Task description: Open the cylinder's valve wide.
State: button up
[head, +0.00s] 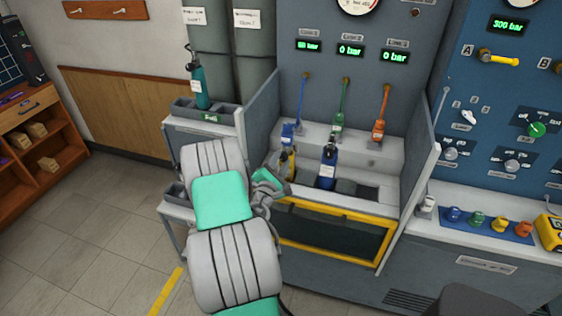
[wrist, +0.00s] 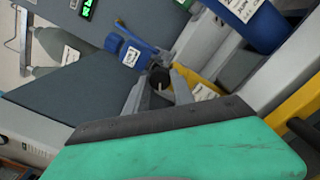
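The yellow cylinder (head: 289,162) stands in the left part of the test bay, with a blue connector (head: 288,134) above it. In the wrist view the yellow cylinder (wrist: 205,91) shows with a white label, partly hidden by my finger. A round black valve knob (wrist: 160,77) is between the fingertips of my gripper (wrist: 159,86). The fingers are apart, one on each side of the knob; I cannot tell whether they press on it. In the head view my gripper (head: 279,180) is at the yellow cylinder's left side, and the knob is hidden.
A blue cylinder (head: 327,165) stands just right of the yellow one. Bay side walls (head: 262,112) and the yellow front frame (head: 335,250) bound the space. Green (head: 338,122) and orange (head: 379,130) connectors hang further right. A teal cylinder (head: 199,85) stands in a rack at left.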

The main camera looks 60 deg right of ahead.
jog(key=o, duration=0.4)
jog(key=shift+o, duration=0.2)
jog(key=shift+a+f, duration=0.1)
jog(key=shift+a, duration=0.3)
jog(key=s+a+b, duration=0.1)
jog(key=a+b, duration=0.1)
jog(key=a, duration=0.5)
jog(key=shift+s+b, duration=0.15)
jog(key=shift+b, duration=0.15)
